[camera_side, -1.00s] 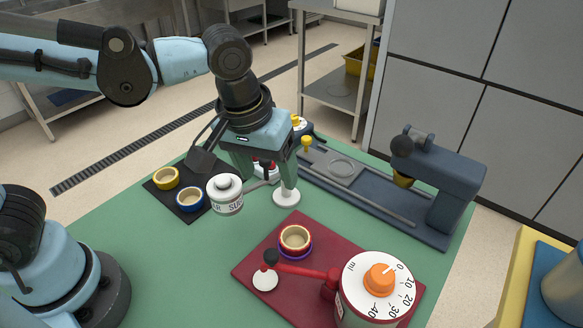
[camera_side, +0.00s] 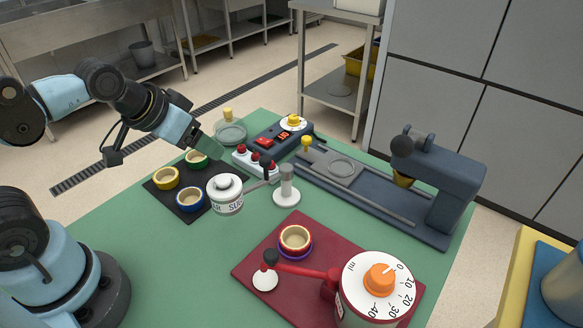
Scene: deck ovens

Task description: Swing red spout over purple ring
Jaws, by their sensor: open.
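The red spout (camera_side: 301,269) is a thin arm running left from the dispenser (camera_side: 362,300), which has a white dial and an orange knob. A black knob (camera_side: 271,257) sits at its free end, above a white round pad (camera_side: 265,280). My gripper (camera_side: 212,147) is open, up and left, near the green cup, well apart from the spout. Its fingertips are hard to make out.
A black mat (camera_side: 165,201) holds yellow, blue and green cups. A switch box (camera_side: 280,139) and blue press (camera_side: 450,185) stand behind. Green table is clear at front left.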

